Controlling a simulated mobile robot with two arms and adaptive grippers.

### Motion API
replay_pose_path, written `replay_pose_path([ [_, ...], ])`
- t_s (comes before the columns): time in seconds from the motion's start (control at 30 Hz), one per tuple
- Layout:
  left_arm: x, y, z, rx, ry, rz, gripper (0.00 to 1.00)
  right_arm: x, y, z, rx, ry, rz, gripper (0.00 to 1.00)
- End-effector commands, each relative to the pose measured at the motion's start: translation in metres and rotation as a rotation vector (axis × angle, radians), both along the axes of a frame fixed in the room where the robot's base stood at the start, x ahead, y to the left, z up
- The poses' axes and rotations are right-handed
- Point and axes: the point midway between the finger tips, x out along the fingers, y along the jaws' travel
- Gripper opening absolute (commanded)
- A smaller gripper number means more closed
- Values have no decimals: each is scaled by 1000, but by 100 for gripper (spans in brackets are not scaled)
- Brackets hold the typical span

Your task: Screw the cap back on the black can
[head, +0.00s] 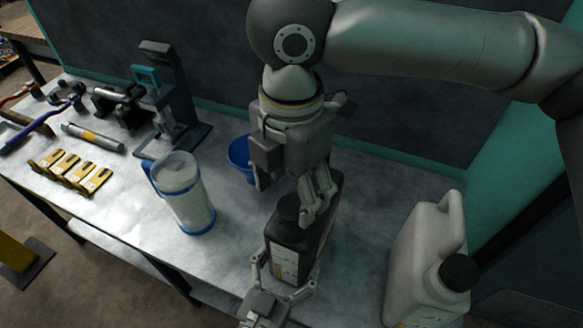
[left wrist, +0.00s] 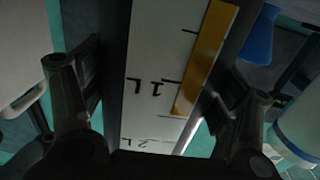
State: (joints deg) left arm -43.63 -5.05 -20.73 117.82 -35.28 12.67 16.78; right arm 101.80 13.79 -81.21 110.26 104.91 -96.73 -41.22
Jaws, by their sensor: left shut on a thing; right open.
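The black can (head: 318,222) stands upright on the bench at front centre, with a white and yellow label. My left gripper (head: 286,284) is shut on its lower body. The left wrist view shows the label (left wrist: 150,85), marked 1 L and 2 L, between the two fingers (left wrist: 158,85). A dark round cap (head: 288,207) shows at the can's top left; I cannot tell whether it is seated or threaded. My right gripper (head: 312,215) points down over the can's top, open, its fingers close beside the cap. I cannot tell if they touch it.
A white jug (head: 418,265) with a black cap stands close on the right. A clear measuring jug (head: 185,200) and a blue bowl (head: 238,155) stand left. A press stand (head: 175,100), yellow pieces (head: 72,170) and tools lie farther left. Bare bench lies between the measuring jug and can.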

Motion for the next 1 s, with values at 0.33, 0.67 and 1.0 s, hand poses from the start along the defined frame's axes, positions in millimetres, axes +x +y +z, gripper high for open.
replay_pose_path([
  [0.33, 2, -1, 7, -7, -18, -1, 15, 0, 0, -38, 0, 0, 0, 65],
  [0.67, 2, -1, 7, -7, -18, -1, 15, 0, 0, -40, 1, -1, 1, 64],
  [1.0, 2, -1, 7, -7, -18, -1, 15, 0, 0, -40, 1, -1, 1, 20],
])
